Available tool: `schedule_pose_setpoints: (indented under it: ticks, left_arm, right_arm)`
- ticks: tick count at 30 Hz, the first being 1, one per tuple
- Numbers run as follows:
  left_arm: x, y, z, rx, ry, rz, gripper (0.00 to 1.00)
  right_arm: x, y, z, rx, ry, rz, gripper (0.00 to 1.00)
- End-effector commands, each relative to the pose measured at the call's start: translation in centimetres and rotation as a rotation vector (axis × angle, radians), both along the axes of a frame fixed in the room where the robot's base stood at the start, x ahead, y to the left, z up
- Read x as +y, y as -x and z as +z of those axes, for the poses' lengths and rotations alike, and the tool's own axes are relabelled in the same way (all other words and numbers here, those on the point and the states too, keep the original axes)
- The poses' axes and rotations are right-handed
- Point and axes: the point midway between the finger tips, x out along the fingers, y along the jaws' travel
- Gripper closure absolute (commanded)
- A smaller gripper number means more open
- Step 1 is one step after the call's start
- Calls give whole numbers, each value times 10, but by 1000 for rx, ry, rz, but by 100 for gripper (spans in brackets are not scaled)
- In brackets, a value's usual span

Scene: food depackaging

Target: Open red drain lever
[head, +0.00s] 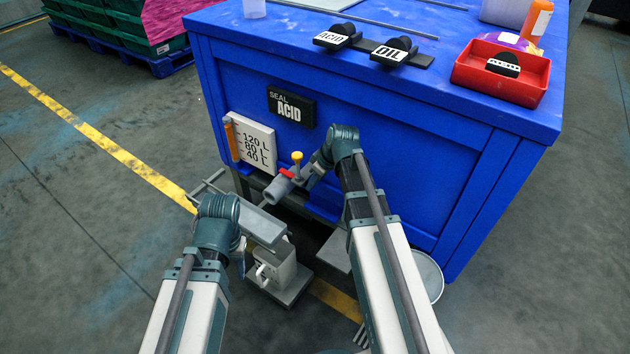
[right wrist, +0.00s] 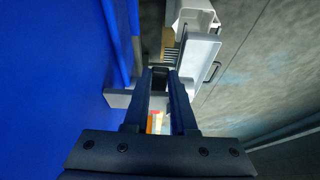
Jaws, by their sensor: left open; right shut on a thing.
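The red drain lever (head: 287,174) sits on a grey drain pipe (head: 275,188) low on the front of the blue tank (head: 400,165). A yellow knob (head: 297,156) stands up just above the lever. My right gripper (head: 303,178) is at the lever from the right and is shut on it. In the right wrist view, red and yellow show between the right fingers (right wrist: 160,100). My left gripper (head: 238,248) is lower left, beside a grey tray on a stand (head: 262,225). It is open, with its fingertips mostly hidden.
A level gauge (head: 254,144) and a SEAL ACID sign (head: 291,107) are on the tank front. A red bin (head: 503,72) and ACID and OIL handles (head: 392,52) lie on top. A round pale container (head: 430,275) stands lower right.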

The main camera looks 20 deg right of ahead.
Motion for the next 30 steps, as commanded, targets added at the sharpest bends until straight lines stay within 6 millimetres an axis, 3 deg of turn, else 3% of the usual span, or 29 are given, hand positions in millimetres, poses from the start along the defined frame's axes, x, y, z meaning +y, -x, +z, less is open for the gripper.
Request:
schedule_pose_setpoints:
  ticks: [14, 15, 20, 30]
  left_arm:
    - [0, 0, 0, 0, 0, 0, 50]
    - [0, 0, 0, 0, 0, 0, 50]
    - [0, 0, 0, 0, 0, 0, 50]
    - [0, 0, 1, 0, 0, 0, 50]
  right_arm:
    - [10, 7, 0, 0, 0, -100, 100]
    - [10, 7, 0, 0, 0, -99, 74]
    - [10, 7, 0, -1, 0, -99, 45]
    - [10, 7, 1, -1, 0, -99, 45]
